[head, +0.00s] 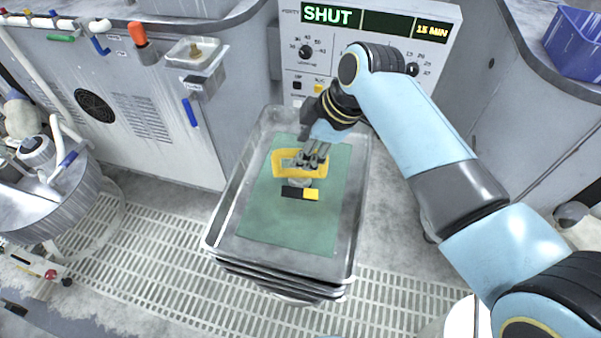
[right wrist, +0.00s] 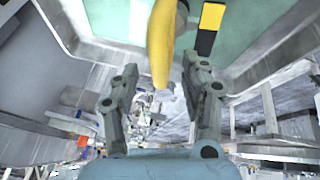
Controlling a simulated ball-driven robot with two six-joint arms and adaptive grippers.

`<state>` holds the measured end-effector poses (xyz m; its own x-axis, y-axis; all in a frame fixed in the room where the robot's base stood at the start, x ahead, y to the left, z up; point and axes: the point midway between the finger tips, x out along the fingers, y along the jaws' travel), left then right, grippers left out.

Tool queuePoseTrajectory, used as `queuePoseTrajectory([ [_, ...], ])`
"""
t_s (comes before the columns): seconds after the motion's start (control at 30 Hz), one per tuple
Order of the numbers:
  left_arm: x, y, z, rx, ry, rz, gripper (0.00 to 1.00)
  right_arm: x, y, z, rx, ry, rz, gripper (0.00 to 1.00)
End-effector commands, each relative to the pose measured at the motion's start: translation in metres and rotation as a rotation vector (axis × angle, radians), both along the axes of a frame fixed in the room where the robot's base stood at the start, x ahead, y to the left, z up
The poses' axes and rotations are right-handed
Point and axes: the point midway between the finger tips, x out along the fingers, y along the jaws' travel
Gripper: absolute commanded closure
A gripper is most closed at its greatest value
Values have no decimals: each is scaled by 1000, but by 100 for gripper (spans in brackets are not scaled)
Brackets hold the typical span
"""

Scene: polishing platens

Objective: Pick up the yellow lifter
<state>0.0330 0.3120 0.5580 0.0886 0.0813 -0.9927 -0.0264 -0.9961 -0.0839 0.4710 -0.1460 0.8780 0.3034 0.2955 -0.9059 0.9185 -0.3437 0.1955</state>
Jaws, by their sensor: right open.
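The yellow lifter (head: 283,171) looks like a yellow rounded frame with a grey-green middle, on the green mat (head: 290,222) in the metal tray. My right gripper (head: 312,158) points down at its right part and hides some of it. In the right wrist view the yellow lifter (right wrist: 161,42) shows as a curved yellow strip, its lower end between the two spread fingers of my right gripper (right wrist: 163,66). The fingers are open, with gaps on both sides of the strip. I cannot tell how far down they reach beside it. My left gripper is not in view.
A black-and-yellow block (head: 300,193) lies close in front of the lifter; it also shows in the right wrist view (right wrist: 209,28). The metal tray (head: 222,212) has raised walls around the mat. A control panel (head: 375,30) reading SHUT stands behind. The mat's front half is clear.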

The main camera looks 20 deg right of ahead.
Motion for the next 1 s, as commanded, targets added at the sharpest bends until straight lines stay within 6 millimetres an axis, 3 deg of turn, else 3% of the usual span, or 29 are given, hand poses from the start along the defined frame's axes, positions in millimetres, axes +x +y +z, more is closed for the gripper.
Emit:
queuePoseTrajectory([
  [0.2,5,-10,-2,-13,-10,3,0,9,7,-25,1,1,-1,54],
  [0.47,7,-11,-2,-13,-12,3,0,9,7,-27,0,0,-1,56],
  [0.8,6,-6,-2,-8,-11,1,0,9,7,-26,0,0,-1,100],
  [1.0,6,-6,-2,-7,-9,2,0,9,7,-26,0,0,-1,100],
])
